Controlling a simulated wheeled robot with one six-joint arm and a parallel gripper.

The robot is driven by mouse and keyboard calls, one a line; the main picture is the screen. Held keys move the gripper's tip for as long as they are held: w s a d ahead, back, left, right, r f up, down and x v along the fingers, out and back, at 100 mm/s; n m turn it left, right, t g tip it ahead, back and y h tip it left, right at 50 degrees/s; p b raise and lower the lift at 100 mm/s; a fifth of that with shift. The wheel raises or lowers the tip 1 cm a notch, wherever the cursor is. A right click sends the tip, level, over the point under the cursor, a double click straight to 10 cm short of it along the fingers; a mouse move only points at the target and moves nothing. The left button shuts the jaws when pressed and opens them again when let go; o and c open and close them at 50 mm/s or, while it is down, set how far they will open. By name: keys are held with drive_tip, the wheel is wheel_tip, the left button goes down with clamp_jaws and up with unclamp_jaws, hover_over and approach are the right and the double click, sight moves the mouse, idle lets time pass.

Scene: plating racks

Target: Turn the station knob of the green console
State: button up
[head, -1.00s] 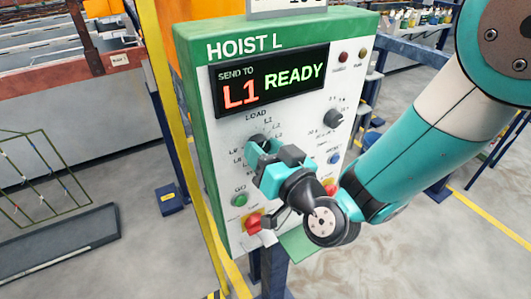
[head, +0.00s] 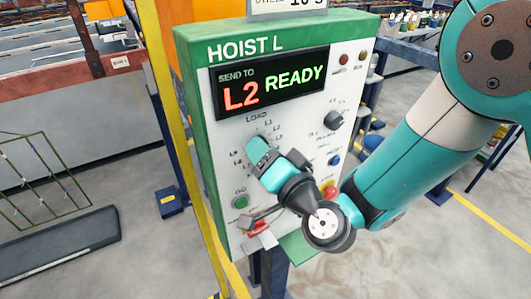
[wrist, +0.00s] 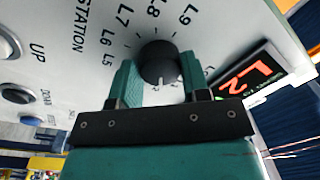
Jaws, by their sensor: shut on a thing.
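The green console (head: 187,110) has a white face, the heading HOIST L and a black display (head: 270,84) reading "SEND TO L2 READY". The station knob (wrist: 158,60) is round and dark, ringed by labels such as L5 to L9 in the wrist view. My gripper (head: 258,150) is at the console face, below the LOAD label. In the wrist view its two teal fingers (wrist: 160,78) lie on either side of the knob, shut on it. In the head view the gripper hides the knob.
A green GO button (head: 240,202) is at lower left. A yellow post (head: 178,140) stands close along the console's left side.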

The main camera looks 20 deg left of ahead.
drive_tip(key=shift+w+r, duration=0.1)
drive_tip(key=shift+r, duration=0.05)
drive_tip(key=o, duration=0.9)
